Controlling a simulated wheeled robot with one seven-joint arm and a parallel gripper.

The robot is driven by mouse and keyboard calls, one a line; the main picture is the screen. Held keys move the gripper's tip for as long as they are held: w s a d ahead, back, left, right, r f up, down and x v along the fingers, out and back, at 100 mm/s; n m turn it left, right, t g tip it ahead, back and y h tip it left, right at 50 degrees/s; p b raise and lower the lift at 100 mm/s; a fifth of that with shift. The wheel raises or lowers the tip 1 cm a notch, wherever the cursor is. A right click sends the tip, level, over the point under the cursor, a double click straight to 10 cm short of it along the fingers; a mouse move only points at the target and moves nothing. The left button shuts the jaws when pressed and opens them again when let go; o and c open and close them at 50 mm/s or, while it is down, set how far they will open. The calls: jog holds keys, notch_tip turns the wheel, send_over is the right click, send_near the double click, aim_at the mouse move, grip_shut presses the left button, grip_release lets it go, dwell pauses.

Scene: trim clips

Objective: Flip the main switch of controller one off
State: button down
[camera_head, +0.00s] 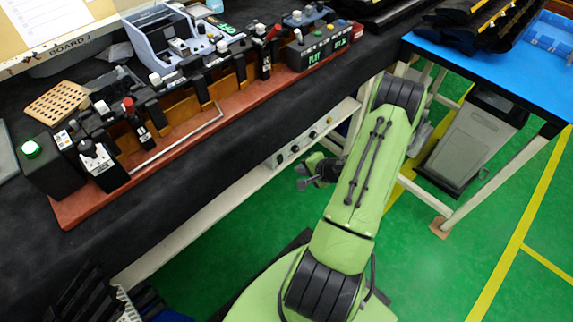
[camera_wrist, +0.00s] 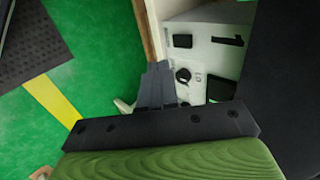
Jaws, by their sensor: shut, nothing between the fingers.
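A white control panel (camera_head: 312,134) with small dark controls is set under the front edge of the black workbench in the head view. In the wrist view the panel (camera_wrist: 204,58) is close and carries a black "1" mark (camera_wrist: 228,41). It has a small black rectangular part (camera_wrist: 182,41), a round black knob (camera_wrist: 183,75) and a larger dark square (camera_wrist: 221,88). I cannot tell which is the main switch. My gripper (camera_wrist: 158,70) is shut and empty, at the panel's left edge in the wrist view. Contact cannot be told.
A long row of levers and buttons stands on a red-brown base (camera_head: 75,213) on the black bench (camera_head: 130,240). A blue table (camera_head: 490,70) with dark trays is at the right, a grey bin (camera_head: 462,145) below it. Green floor (camera_head: 450,270) is open at lower right.

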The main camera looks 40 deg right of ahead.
aim_at(280, 160)
jog(key=shift+w+a+f+b, duration=0.1)
jog(key=shift+w+f+b, duration=0.15)
jog(key=shift+w+f, duration=0.65)
jog(key=shift+w+d+f+b, duration=0.1)
jog(key=shift+w+f+b, duration=0.2)
jog(key=shift+w, duration=1.15)
jog(key=shift+w+a+f+b, duration=0.1)
jog(key=shift+w+f+b, duration=0.1)
jog(key=shift+w+f, duration=0.75)
jog(key=shift+w+r, duration=0.25)
jog(key=shift+r, duration=0.1)
jog(key=shift+w+f, duration=0.15)
jog(key=shift+w+r+p, duration=0.1)
jog(key=shift+r+p, duration=0.25)
jog(key=shift+r, duration=0.55)
